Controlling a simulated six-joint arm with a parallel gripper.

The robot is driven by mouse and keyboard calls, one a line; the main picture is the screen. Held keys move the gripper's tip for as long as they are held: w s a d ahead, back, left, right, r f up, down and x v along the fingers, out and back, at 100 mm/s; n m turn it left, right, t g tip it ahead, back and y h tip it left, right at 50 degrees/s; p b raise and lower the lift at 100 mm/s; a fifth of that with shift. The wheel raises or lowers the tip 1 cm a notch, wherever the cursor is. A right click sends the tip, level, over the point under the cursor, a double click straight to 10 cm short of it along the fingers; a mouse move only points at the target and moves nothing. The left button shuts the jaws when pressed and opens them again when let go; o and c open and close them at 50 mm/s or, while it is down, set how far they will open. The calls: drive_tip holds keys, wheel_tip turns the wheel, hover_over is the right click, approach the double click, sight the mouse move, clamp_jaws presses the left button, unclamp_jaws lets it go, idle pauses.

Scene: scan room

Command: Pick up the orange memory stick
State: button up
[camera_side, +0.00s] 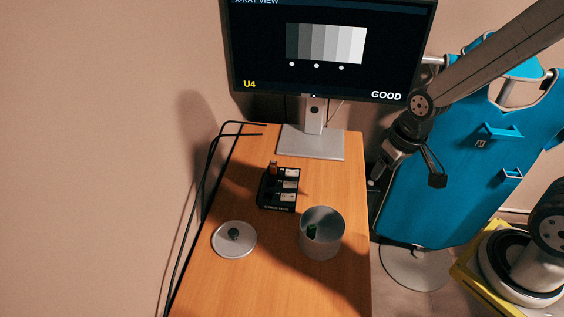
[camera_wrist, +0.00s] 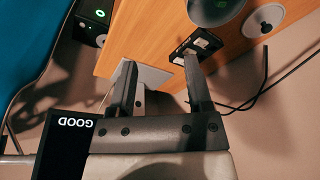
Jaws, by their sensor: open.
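A small orange-brown stick (camera_side: 273,168), which looks like the orange memory stick, stands upright at the back left of a black rack (camera_side: 264,191) with white labels. The rack also shows in the wrist view (camera_wrist: 205,49), beyond a fingertip; I cannot make out the stick there. My gripper (camera_side: 406,182) is open with nothing between its fingers. It hangs to the right of the rack, off the right edge of the table, apart from the stick. In the wrist view my gripper (camera_wrist: 160,62) has its fingers spread.
A metal cup (camera_side: 322,245) with a dark green thing (camera_side: 311,231) inside stands front right of the rack. A round lid (camera_side: 234,243) lies front left. A monitor (camera_side: 330,50) stands behind. Black cables (camera_side: 205,170) run along the left edge. A blue apron (camera_side: 440,180) hangs right.

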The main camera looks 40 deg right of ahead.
drive_tip(key=w+a+f+m+g+y, duration=0.2)
drive_tip(key=w+a+f+m+y, duration=0.25)
drive_tip(key=w+m, duration=0.4)
drive_tip(key=m+t+y, duration=0.5)
drive_tip(key=m+t, duration=0.4)
drive_tip(key=m, duration=0.8)
approach(276, 162)
drive_tip(key=x, duration=0.4)
drive_tip(key=shift+w+a, duration=0.1)
drive_tip(key=shift+a, duration=0.4)
drive_tip(key=shift+w+d+f+m, duration=0.2)
drive_tip(key=shift+w+d+m, duration=0.05)
drive_tip(key=shift+w+m, duration=0.1)
drive_tip(key=shift+x, duration=1.25)
drive_tip(key=shift+a, duration=0.15)
drive_tip(key=shift+x, duration=2.5)
